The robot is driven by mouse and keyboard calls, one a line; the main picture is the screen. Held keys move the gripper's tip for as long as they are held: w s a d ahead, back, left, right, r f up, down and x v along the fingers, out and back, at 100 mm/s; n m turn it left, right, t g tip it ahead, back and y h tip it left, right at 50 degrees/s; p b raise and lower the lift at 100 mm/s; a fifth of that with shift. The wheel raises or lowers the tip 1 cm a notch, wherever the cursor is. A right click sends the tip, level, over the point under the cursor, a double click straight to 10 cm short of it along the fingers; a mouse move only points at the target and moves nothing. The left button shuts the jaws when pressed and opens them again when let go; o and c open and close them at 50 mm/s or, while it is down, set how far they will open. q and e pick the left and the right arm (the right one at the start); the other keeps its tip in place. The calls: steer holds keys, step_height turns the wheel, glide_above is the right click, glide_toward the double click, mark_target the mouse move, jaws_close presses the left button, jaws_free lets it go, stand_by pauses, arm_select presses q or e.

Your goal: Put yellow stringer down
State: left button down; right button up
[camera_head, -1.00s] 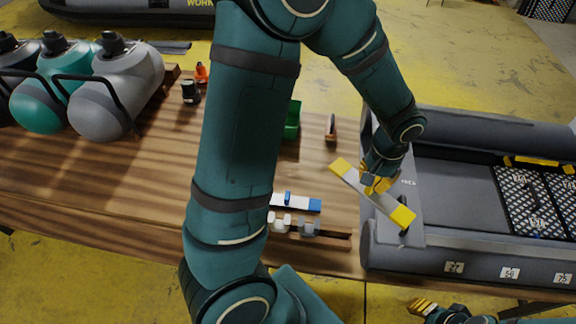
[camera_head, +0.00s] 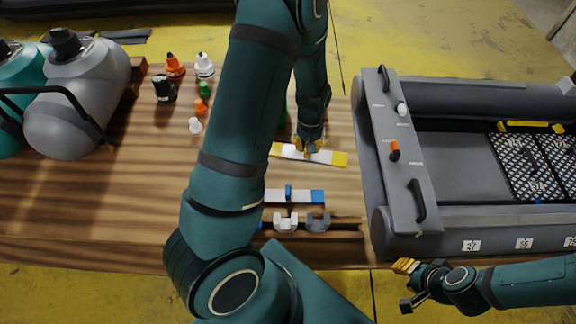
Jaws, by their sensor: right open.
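The yellow stringer (camera_head: 333,158), a flat bar with yellow ends and a pale middle, is at the wooden table top, right of centre. It looks level, lying on or just above the wood. My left gripper (camera_head: 308,148) points down at its middle, with yellow fingertips at the bar. Whether they still grip it or have let go cannot be told. My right gripper (camera_head: 405,284) is open and empty at the lower right, in front of the table edge, away from the stringer.
A blue-and-white bar (camera_head: 305,196) lies just in front of the stringer, with small clamp-like pieces (camera_head: 286,222) nearer the edge. Grey tank (camera_head: 75,110) and small bottles (camera_head: 164,88) stand left. My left arm hides mid-table.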

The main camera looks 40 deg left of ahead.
arm_select(q)
steer(key=a+f, duration=0.1)
steer(key=a, duration=0.1)
steer(key=a+f+n, duration=0.1)
steer(key=a+f, duration=0.1)
steer(key=s+a+f+n, duration=0.1)
steer(key=a, duration=0.1)
steer(key=shift+s+a+f+b, duration=0.1)
steer(key=shift+f+b, duration=0.05)
steer(key=shift+b, duration=0.2)
steer(key=shift+a+f+b, duration=0.1)
steer(key=shift+f+b, duration=1.3)
steer(key=shift+f, duration=3.55)
steer(key=shift+r, duration=0.1)
steer(key=shift+f, duration=0.2)
steer(key=c, duration=1.1)
jaws_free()
steer(key=shift+r, duration=0.15)
